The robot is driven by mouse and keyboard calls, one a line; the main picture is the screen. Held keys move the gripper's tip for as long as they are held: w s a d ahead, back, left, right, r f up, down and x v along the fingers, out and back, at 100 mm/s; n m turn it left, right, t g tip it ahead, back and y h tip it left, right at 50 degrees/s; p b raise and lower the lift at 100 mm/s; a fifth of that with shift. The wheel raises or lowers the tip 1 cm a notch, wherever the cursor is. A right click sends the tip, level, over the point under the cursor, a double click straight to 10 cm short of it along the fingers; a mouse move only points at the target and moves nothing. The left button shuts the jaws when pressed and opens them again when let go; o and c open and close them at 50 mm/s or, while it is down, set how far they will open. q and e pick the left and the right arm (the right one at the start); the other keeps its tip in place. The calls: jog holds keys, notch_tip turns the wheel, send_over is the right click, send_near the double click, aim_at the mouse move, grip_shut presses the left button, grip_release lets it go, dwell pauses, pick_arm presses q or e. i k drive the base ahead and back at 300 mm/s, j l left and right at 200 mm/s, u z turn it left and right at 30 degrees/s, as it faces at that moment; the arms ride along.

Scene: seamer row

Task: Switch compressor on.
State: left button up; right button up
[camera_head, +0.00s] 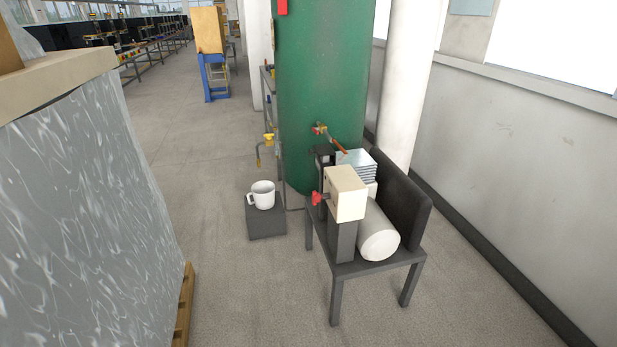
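The compressor stands on a dark table (338,292) right of centre. It has a white cylinder (378,238), a finned metal block (357,162) and a cream box (347,193) on a dark post. A red knob or switch handle (319,198) sticks out of the box's left side; its setting cannot be told. Behind it stands a tall green tank (318,85) with a red-handled valve (320,130). Neither of my grippers is in view.
A white mug (262,194) sits on a low dark block (266,220) left of the table. A wrapped pallet load (85,200) fills the left side. A white column (408,80) and wall (530,160) stand at the right. The floor (240,290) between is clear.

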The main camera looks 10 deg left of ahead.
aim_at(317, 198)
jog(key=i+j+z, duration=0.1)
jog(key=i+j, duration=0.25)
jog(key=i, duration=0.2)
jog(key=i+j+z, duration=0.15)
jog(key=i+j, duration=0.2)
jog(key=i, duration=0.15)
